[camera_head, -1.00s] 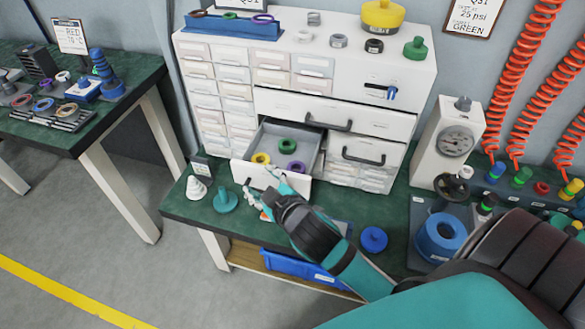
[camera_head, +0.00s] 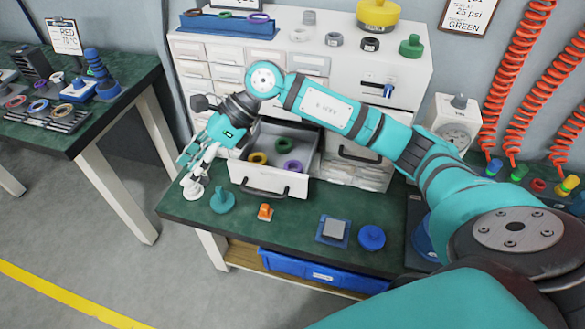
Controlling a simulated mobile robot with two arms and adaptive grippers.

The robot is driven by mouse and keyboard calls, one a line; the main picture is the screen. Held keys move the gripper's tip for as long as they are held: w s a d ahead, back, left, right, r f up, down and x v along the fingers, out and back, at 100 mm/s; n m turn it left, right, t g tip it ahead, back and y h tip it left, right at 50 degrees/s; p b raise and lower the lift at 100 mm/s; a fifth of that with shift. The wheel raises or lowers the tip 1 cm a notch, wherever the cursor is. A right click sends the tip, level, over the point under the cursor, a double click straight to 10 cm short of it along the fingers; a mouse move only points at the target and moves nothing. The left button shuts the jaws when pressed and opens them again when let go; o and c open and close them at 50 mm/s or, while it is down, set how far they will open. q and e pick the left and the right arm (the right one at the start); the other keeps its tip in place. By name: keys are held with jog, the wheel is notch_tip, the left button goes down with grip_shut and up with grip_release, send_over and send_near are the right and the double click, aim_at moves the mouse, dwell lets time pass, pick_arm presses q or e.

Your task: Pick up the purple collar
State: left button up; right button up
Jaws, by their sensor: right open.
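A purple collar (camera_head: 293,167) lies in the open drawer (camera_head: 291,184), toward its right front corner. A second purple ring (camera_head: 258,17) sits on the blue rack on top of the cabinet. My right gripper (camera_head: 191,161) is open and empty. It points down to the left of the drawer, close to the white stepped cone, and is apart from both purple rings. My right arm crosses in front of the cabinet and hides part of its drawers. My left gripper is not in view.
The green bench carries a white cone (camera_head: 193,188), a teal part (camera_head: 222,201), an orange piece (camera_head: 265,212) and a blue disc (camera_head: 371,237). Bench space before the drawer is partly clear.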

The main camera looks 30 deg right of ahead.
jog(key=w+d+h, duration=0.3)
jog(key=d+h, duration=0.3)
jog(key=d, duration=0.7)
jog(key=r+h, duration=0.1)
jog(key=h, duration=0.3)
send_over(293, 164)
jog(key=a, duration=0.1)
jog(key=shift+g, duration=0.4)
jog(key=f, duration=0.7)
jog(key=f+p, duration=0.1)
jog(key=f, duration=0.3)
jog(key=shift+s+a, duration=0.2)
jog(key=shift+s, duration=0.1)
jog(key=f, duration=0.1)
jog(key=f+p, duration=0.1)
jog(key=f, duration=0.2)
jog(key=shift+s+d+f, duration=0.3)
jog(key=shift+d+f, duration=0.05)
jog(key=shift+f, duration=0.35)
jog(key=shift+c, duration=0.4)
jog(key=c, duration=0.9)
